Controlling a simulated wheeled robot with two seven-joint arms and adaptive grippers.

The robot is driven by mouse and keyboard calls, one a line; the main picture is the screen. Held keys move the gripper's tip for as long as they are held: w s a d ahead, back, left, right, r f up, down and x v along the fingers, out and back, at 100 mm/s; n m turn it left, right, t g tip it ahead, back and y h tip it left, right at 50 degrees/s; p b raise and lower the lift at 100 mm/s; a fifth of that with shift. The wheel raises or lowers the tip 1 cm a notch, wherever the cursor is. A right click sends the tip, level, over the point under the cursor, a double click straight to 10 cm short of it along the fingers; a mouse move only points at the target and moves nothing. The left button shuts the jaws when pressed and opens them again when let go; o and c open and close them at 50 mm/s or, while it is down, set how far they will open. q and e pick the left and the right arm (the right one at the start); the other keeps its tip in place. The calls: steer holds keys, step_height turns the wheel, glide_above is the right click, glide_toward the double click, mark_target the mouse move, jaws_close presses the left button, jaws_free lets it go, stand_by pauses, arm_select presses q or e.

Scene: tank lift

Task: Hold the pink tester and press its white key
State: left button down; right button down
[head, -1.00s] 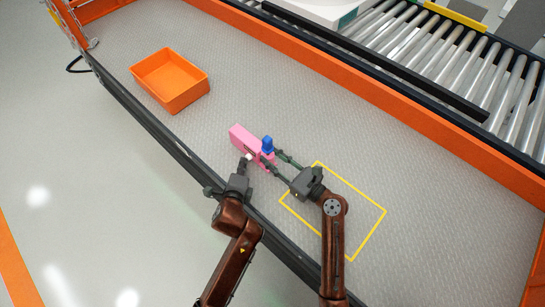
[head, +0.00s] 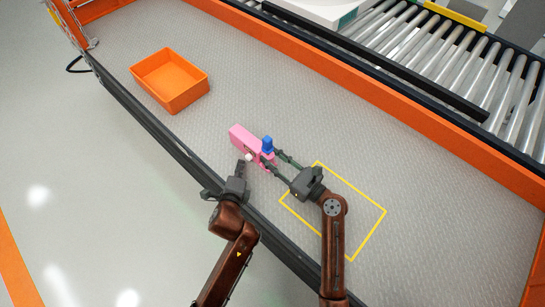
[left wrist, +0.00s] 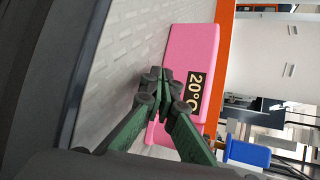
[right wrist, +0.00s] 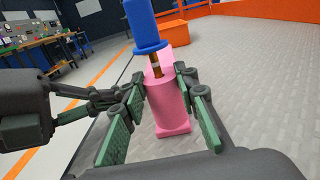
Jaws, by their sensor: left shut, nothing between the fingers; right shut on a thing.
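The pink tester (head: 244,138) stands on the grey table, with a blue knob (head: 267,144) on top. Its white key (head: 249,157) shows on its near side in the head view. In the left wrist view the tester (left wrist: 188,50) has a black display (left wrist: 194,90) reading "20°C", its end cut off; the key is hidden behind my fingers. My left gripper (head: 241,164) is shut and empty, its tips close to the key with a small gap. My right gripper (right wrist: 158,84) is shut on the tester's pink end (right wrist: 165,105), one finger on each side.
An orange bin (head: 170,80) stands on the table at the upper left. A yellow outlined rectangle (head: 367,232) is marked on the surface at the right. A roller conveyor (head: 440,75) lies behind the orange rail. The table middle is otherwise clear.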

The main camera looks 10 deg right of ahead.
arm_select(q)
steer(key=shift+s+a+f, duration=0.1)
arm_select(e)
steer(key=shift+s+f, duration=0.1)
steer(key=shift+f, duration=0.6)
arm_select(q)
steer(key=shift+s+a, duration=0.95)
steer(key=shift+a, duration=0.25)
steer(key=shift+s+a, duration=0.9)
steer(key=shift+a, duration=0.3)
arm_select(e)
steer(key=c, duration=2)
jaws_free()
arm_select(q)
steer(key=shift+w+f, duration=0.35)
arm_select(e)
steer(key=o, duration=0.6)
steer(key=shift+w, duration=0.4)
steer(key=shift+c, duration=0.2)
steer(key=shift+d, duration=0.1)
